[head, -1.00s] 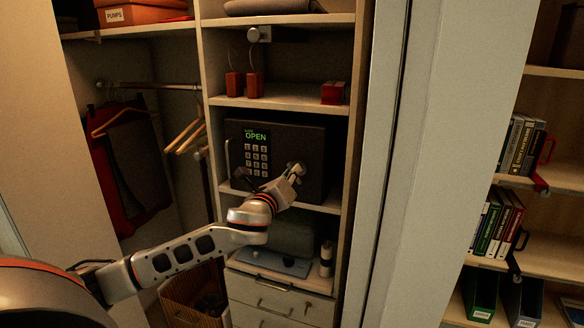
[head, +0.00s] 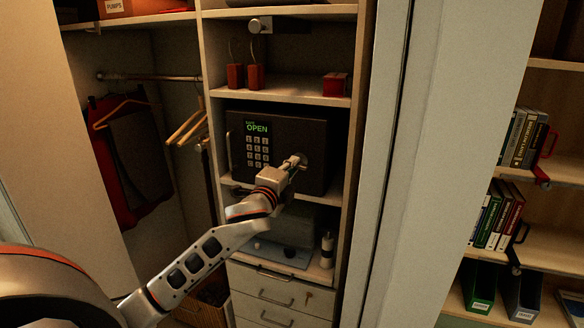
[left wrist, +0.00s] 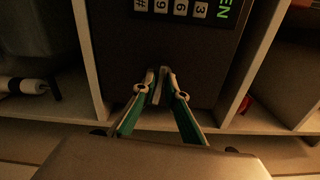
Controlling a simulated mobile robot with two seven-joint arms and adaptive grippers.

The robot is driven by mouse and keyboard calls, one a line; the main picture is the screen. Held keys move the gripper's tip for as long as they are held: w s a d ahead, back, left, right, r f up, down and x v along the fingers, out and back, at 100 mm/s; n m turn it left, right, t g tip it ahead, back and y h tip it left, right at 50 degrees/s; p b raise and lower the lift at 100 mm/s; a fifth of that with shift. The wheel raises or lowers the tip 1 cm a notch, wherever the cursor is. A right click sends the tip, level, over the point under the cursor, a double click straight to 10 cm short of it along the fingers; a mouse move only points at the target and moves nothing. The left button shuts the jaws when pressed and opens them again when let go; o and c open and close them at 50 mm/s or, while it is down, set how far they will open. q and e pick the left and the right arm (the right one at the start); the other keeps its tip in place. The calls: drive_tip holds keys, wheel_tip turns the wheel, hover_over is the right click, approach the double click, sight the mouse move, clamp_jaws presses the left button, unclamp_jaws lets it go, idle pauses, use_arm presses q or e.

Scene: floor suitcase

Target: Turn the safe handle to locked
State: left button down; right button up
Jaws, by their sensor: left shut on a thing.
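The dark safe (head: 313,135) sits on a middle shelf of the closet, its door closed against the body as far as I can see. Its green display (head: 257,127) reads OPEN above a keypad (head: 258,151). The safe handle (head: 303,160) is on the right part of the door, mostly hidden by my gripper. My left gripper (head: 295,163) is at the handle, its fingers closed on it. In the left wrist view the fingertips (left wrist: 160,86) pinch a thin metallic piece, the handle, close to the safe's dark face. My right gripper is out of view.
Red padlock-like items (head: 244,76) and a small red box (head: 336,84) stand on the shelf above. A bottle (head: 327,247) stands on the lower shelf, above drawers (head: 275,293). The closet's right side panel (head: 354,120) is close to my gripper.

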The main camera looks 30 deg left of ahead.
use_arm(q)
drive_tip(key=shift+n, duration=0.6)
drive_tip(key=c, duration=2.1)
unclamp_jaws()
drive_tip(key=shift+s, duration=0.15)
drive_tip(key=v, duration=1.1)
drive_tip(key=shift+s+f, duration=0.1)
drive_tip(key=shift+s, duration=0.3)
